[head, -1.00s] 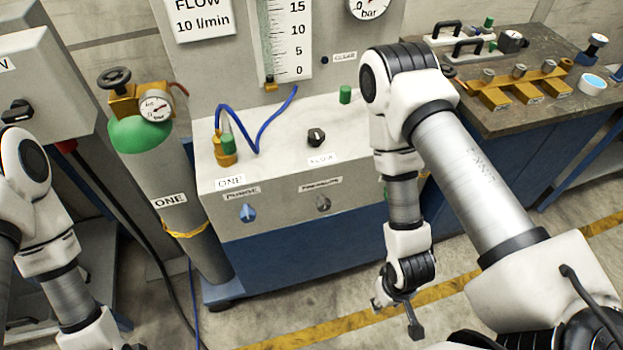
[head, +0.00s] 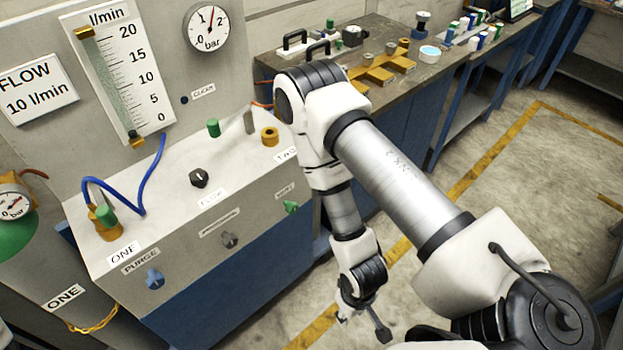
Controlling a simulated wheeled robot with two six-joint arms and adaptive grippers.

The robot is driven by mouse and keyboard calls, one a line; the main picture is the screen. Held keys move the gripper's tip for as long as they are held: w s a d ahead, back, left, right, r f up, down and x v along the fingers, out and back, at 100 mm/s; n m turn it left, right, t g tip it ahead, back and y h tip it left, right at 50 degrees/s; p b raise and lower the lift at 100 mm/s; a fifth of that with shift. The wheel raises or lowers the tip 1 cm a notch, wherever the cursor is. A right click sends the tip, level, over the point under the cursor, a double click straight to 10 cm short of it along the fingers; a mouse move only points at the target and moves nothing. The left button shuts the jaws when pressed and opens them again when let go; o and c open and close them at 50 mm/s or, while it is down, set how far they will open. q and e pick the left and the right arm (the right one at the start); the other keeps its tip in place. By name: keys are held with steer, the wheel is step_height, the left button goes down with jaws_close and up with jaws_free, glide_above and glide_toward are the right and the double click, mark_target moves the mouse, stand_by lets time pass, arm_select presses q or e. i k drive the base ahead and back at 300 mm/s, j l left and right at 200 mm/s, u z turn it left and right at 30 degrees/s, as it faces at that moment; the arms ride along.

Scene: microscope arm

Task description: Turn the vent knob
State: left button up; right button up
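The vent knob is a small green knob (head: 291,207) on the sloping front of the grey panel box (head: 190,258), at its right end under a small label. My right gripper (head: 363,327) hangs low in front of the bench, to the right of and below the green knob, clear of it. Its fingers are spread and nothing shows between them.
The same front carries a blue purge knob (head: 155,279) and a grey knob (head: 230,239). A black flow knob (head: 199,178), green cap (head: 213,128) and blue hose (head: 128,204) sit above. A gas cylinder (head: 38,275) stands left. The floor on the right is free.

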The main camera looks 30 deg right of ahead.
mark_target(291, 208)
steer(key=z, duration=0.9)
